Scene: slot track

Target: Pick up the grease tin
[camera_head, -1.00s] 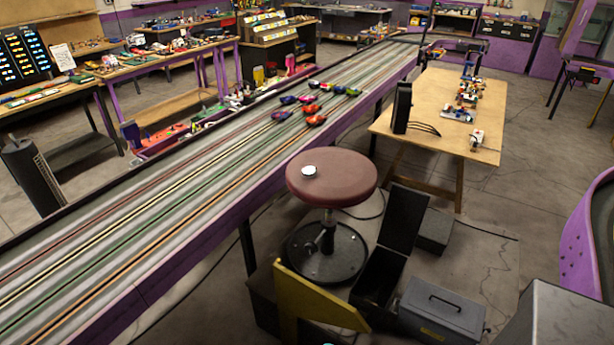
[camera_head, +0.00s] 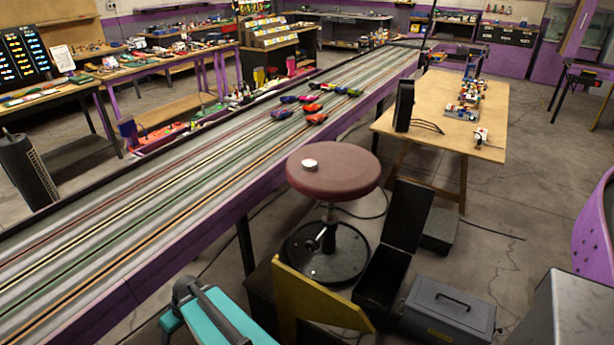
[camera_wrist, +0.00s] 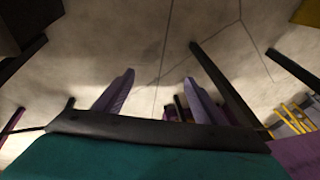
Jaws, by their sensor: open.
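A small round tin with a pale top, which looks like the grease tin (camera_head: 310,164), lies on the round dark red seat of the stool (camera_head: 345,183), left of the seat's middle. My gripper (camera_wrist: 160,78) shows in the wrist view with its two purple fingers apart and nothing between them. In the head view my teal and grey arm is at the bottom left, below and left of the stool. The fingers are not clearly seen there.
The slot track (camera_head: 190,185) runs along the stool's left side, with several toy cars on it. An open black case (camera_head: 407,215) and a grey toolbox (camera_head: 448,308) stand at the stool's right. A yellow panel (camera_head: 310,305) stands in front. A wooden table (camera_head: 480,135) is behind right.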

